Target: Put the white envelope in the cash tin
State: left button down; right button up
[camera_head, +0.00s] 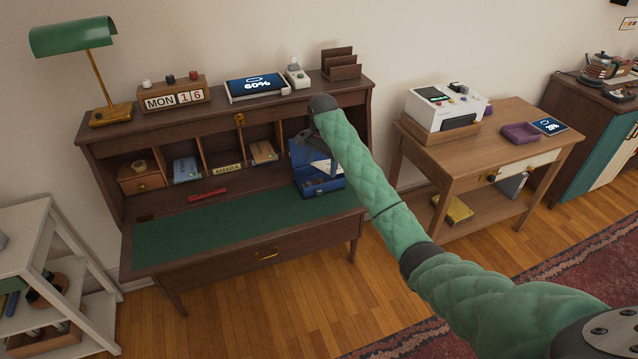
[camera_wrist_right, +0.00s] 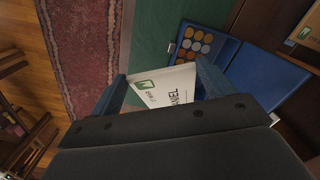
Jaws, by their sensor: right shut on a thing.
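The cash tin (camera_head: 320,188) is blue and stands open at the right end of the desk's green writing surface, its lid raised. In the right wrist view the tin (camera_wrist_right: 190,65) shows a tray of round coins beside its open lid (camera_wrist_right: 268,82). My right gripper (camera_wrist_right: 162,72) is shut on the white envelope (camera_wrist_right: 165,88), which has a green mark and dark print. In the head view the gripper (camera_head: 316,140) is over the tin, partly hidden by my arm. The envelope covers part of the tin in the wrist view; I cannot tell whether they touch. My left gripper is out of view.
The desk (camera_head: 222,232) has pigeonholes behind the tin, with a small box (camera_head: 262,152) close by. A red object (camera_head: 207,194) lies on the ledge to the left. The green surface (camera_head: 215,228) is mostly clear. A side table (camera_head: 500,140) with a printer stands to the right.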

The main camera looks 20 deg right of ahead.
jog(key=w+a+r+m+y+p, duration=0.25)
jog(key=w+m, duration=0.25)
jog(key=w, duration=0.4)
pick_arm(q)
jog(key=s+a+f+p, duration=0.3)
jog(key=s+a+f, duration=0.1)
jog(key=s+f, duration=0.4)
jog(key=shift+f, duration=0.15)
pick_arm(e)
jog(key=d+x, duration=0.2)
jog(key=x, duration=0.6)
jog(key=shift+f, duration=0.65)
jog(key=shift+w+d, duration=0.1)
jog(key=shift+d, duration=0.05)
jog(key=o, duration=0.7)
jog(key=shift+f, duration=0.1)
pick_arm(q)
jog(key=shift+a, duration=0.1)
